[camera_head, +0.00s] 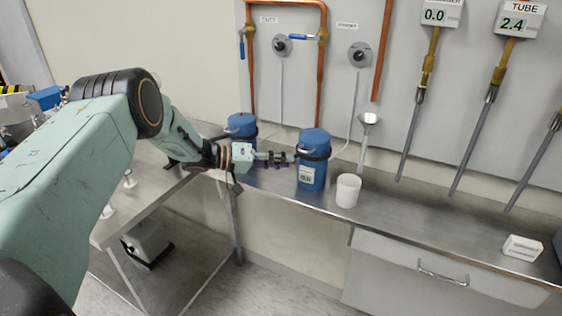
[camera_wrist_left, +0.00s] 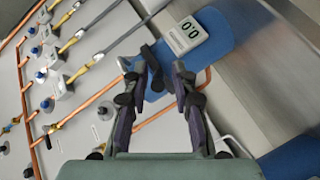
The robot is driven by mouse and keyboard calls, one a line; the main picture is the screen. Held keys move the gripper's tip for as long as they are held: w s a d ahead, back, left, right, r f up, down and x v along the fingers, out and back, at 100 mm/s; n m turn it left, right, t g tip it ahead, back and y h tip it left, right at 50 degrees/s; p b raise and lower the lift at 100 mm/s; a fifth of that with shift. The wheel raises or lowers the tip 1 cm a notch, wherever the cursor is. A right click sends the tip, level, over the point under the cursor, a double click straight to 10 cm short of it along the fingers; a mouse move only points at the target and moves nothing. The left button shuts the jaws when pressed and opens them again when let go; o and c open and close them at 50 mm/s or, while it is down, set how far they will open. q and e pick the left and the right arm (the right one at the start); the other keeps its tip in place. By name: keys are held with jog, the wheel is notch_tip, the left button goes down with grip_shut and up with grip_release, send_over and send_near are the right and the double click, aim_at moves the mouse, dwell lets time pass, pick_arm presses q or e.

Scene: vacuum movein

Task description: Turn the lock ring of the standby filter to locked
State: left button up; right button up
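Two blue filter canisters stand on the steel counter. The right one (camera_head: 312,176), below a small wall label that seems to read standby, has a dark lock ring (camera_head: 314,155) under its lid and a display showing 0.0. The left one (camera_head: 241,121) is partly hidden by my arm. My left gripper (camera_head: 289,158) reaches the left side of the right canister at ring height. In the left wrist view, my gripper (camera_wrist_left: 157,77) is open. A black lug (camera_wrist_left: 152,65) of the ring lies between its fingertips, with gaps visible; contact cannot be told. My right gripper is not in view.
A white cup (camera_head: 348,190) stands just right of the canister, with a funnel (camera_head: 369,121) above. A white box (camera_head: 522,248) lies far right. Copper pipes (camera_head: 321,70) and gauge tubes hang on the wall behind. The counter between cup and box is clear.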

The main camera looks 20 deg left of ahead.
pick_arm(q)
jog(key=shift+o, duration=0.4)
jog(key=shift+s+a+r, duration=0.1)
jog(key=shift+s+a, duration=0.05)
jog(key=v, duration=1.1)
jog(key=shift+s+a, duration=0.2)
